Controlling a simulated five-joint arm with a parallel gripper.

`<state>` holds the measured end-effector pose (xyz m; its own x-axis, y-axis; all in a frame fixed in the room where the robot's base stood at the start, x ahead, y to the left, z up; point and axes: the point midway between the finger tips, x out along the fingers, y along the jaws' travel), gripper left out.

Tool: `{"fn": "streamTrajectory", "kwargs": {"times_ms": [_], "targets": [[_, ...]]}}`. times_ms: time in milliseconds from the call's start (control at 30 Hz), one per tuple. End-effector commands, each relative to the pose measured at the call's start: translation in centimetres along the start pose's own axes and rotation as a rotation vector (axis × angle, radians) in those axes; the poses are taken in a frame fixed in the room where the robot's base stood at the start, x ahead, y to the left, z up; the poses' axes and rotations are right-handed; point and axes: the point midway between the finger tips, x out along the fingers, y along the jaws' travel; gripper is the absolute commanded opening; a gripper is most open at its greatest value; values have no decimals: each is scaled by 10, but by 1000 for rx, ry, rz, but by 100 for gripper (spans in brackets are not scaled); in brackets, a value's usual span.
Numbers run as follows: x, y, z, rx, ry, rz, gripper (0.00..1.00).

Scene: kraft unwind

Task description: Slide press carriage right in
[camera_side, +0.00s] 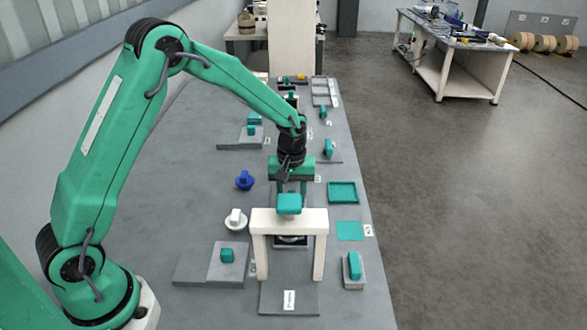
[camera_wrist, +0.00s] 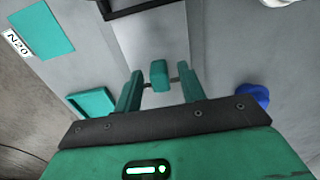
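A white press frame (camera_side: 290,220) stands on the bench like an arch over a grey base strip (camera_side: 288,302). A teal block-shaped handle (camera_side: 289,204) shows just above and behind its crossbar. I take it for the carriage handle; the carriage under it is mostly hidden by the crossbar. My gripper (camera_side: 290,186) points down over the handle, on the far side of the arch. In the wrist view my gripper (camera_wrist: 161,85) is open, with one finger on each side of the handle (camera_wrist: 159,74) and gaps visible. I cannot tell whether its pads touch it.
A blue knob (camera_side: 244,181) and a white knob (camera_side: 236,219) stand left of the arch. A teal tray (camera_side: 342,192), a flat teal pad (camera_side: 350,231) and a teal-topped block (camera_side: 354,270) lie right. A grey slab (camera_side: 200,264) is at front left.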

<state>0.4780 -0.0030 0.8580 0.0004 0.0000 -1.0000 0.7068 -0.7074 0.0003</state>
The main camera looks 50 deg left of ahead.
Motion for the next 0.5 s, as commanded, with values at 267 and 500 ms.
{"fn": "streamTrajectory", "kwargs": {"times_ms": [267,500], "targets": [[-1,0,0,0,0,0,40],[-18,0,-1,0,2,2,40]]}}
